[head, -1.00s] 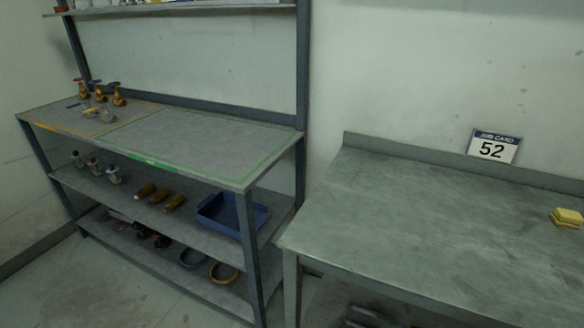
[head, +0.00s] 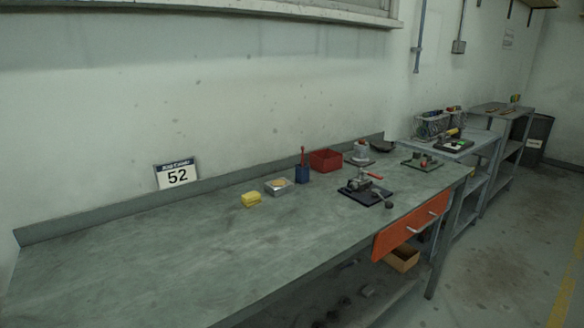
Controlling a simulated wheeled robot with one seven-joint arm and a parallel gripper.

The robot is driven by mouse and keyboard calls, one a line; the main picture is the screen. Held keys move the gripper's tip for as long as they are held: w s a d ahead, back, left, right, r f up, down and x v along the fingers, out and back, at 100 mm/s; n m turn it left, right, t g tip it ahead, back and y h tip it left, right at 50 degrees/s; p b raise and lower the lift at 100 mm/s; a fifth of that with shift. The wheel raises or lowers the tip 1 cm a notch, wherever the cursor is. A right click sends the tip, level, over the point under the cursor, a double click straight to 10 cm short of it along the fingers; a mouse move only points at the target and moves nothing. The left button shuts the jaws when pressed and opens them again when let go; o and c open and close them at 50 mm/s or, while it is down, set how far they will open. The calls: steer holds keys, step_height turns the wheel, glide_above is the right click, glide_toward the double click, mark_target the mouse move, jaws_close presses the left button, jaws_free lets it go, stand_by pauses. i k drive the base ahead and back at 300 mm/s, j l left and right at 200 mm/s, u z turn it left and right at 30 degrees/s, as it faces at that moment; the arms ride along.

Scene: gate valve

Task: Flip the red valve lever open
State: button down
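A small metal valve assembly on a dark base plate (head: 378,196) sits toward the right end of the long grey workbench (head: 200,245). A short red lever (head: 374,175) shows at its top and looks roughly level; at this distance I cannot tell its exact setting. My gripper is not in view.
Behind the valve are a red bin (head: 325,160), a blue holder (head: 302,174) and a grey fixture (head: 360,153). Yellow sponges (head: 250,199) and a small tray (head: 278,187) lie to the left. An orange drawer (head: 410,226) hangs under the bench front. The bench's left half is clear.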

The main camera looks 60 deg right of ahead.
mark_target(360, 170)
steer(key=z, duration=1.75)
steer(key=i+j+u, duration=0.1)
steer(key=i+j, duration=0.15)
steer(key=j, duration=0.15)
steer(key=i+j+u, duration=0.1)
steer(key=i+j, duration=0.15)
steer(key=j, duration=0.15)
